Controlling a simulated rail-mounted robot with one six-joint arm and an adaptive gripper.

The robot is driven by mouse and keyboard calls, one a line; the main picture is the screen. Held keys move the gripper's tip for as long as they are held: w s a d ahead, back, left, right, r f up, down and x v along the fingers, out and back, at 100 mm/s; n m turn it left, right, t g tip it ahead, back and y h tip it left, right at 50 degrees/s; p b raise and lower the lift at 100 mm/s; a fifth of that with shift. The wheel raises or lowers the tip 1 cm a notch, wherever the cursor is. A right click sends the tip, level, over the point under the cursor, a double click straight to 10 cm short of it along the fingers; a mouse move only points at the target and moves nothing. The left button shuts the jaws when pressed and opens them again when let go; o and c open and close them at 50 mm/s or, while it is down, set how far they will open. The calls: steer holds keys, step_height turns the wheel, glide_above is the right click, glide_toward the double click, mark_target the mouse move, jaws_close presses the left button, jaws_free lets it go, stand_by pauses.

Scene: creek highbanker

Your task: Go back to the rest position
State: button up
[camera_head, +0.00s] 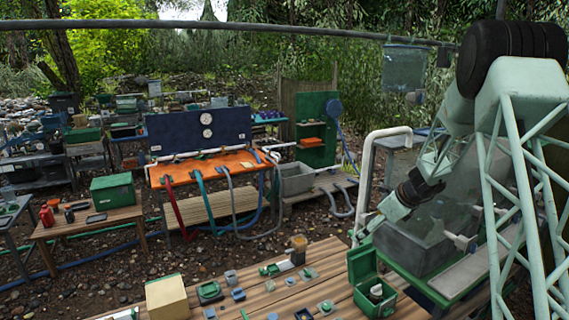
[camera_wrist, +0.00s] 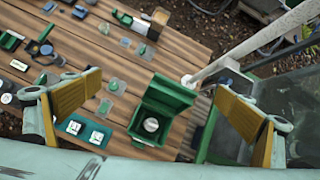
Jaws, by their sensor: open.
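My gripper (camera_wrist: 158,88) is open in the wrist view, its two tan-padded fingers wide apart with nothing between them. Below it on the plank table lies an open green box (camera_wrist: 162,98) holding a round pale-topped item (camera_wrist: 151,124). In the head view my gripper (camera_head: 372,222) hangs at the right, above and behind the open green box (camera_head: 363,262), in front of a clear-walled tank (camera_head: 430,235). It is pointed down and left, and its fingers are small there. No rest position is marked in either view.
The near plank table (camera_head: 285,285) bears several small parts, a cardboard-coloured box (camera_head: 167,297) and an amber-topped jar (camera_head: 299,243). A pale pipe (camera_head: 366,175) rises close to my gripper. An orange bench (camera_head: 212,167) with hoses stands behind. Gravel ground shows between the tables.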

steer(key=s+a+r+n+b, duration=0.2)
steer(key=s+a+r+n, duration=0.25)
steer(key=s+r, duration=0.35)
steer(key=s+a+r+n+g+b, duration=0.15)
steer(key=s+a+r+n, duration=0.3)
steer(key=s, duration=0.65)
steer(key=s+a+r+n+b, duration=0.3)
steer(key=s+a+r+n, duration=0.15)
steer(key=s+r, duration=0.35)
steer(key=s+a+r+n+h+b, duration=0.2)
steer(key=s+n, duration=0.5)
steer(key=s, duration=1.4)
steer(key=s+d+f+n+h+b, duration=0.1)
steer(key=s+d+f+n+b, duration=0.1)
steer(key=s, duration=0.8)
steer(key=s+d+f+n+b, duration=0.2)
steer(key=s+f+n, duration=0.2)
steer(key=s, duration=0.6)
steer(key=shift+s+f+h+b, duration=0.15)
steer(key=shift+s+h+b, duration=0.15)
steer(key=shift+h, duration=0.1)
